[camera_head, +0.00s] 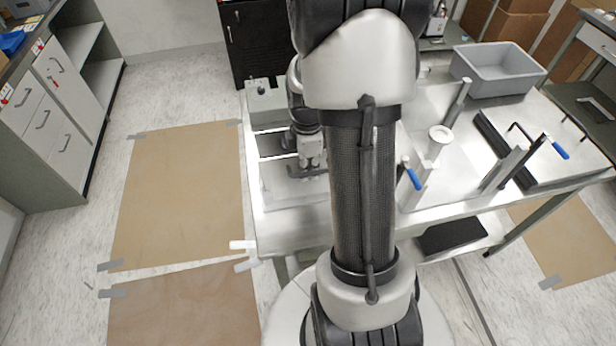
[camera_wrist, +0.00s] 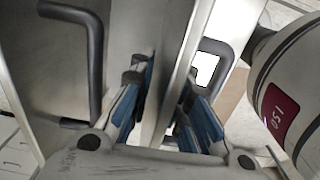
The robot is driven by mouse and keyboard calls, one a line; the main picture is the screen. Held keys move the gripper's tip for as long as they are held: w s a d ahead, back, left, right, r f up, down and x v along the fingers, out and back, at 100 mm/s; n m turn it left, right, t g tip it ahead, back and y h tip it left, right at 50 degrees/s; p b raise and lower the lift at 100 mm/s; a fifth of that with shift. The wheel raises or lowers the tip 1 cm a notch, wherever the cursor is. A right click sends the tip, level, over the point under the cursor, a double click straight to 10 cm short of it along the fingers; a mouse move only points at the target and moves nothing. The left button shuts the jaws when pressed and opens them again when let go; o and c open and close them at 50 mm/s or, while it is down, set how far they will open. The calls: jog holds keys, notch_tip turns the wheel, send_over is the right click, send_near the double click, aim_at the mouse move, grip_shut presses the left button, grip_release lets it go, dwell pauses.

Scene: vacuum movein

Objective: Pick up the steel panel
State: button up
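My gripper (camera_wrist: 168,85) is at the table's left part, low over the bright steel surface in the camera_head view. In the wrist view its two fingers with blue pads stand on either side of a thin upright steel panel (camera_wrist: 172,60). The fingertips are close to the panel's faces; whether they press on it I cannot tell. A dark bent handle (camera_wrist: 96,70) shows left of the fingers and another dark handle (camera_wrist: 229,58) right of them. In the camera_head view my arm hides much of the panel area.
The steel table (camera_head: 300,228) carries upright posts, blue-tipped clamps (camera_head: 411,178) and a grey bin (camera_head: 498,68) at the back right. A flat plate (camera_head: 555,155) with handles lies at the right. Drawers (camera_head: 45,120) stand left; brown sheets (camera_head: 180,185) are taped to the floor.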

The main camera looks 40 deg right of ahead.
jog(key=shift+f, duration=0.95)
jog(key=shift+r, duration=0.1)
grip_shut()
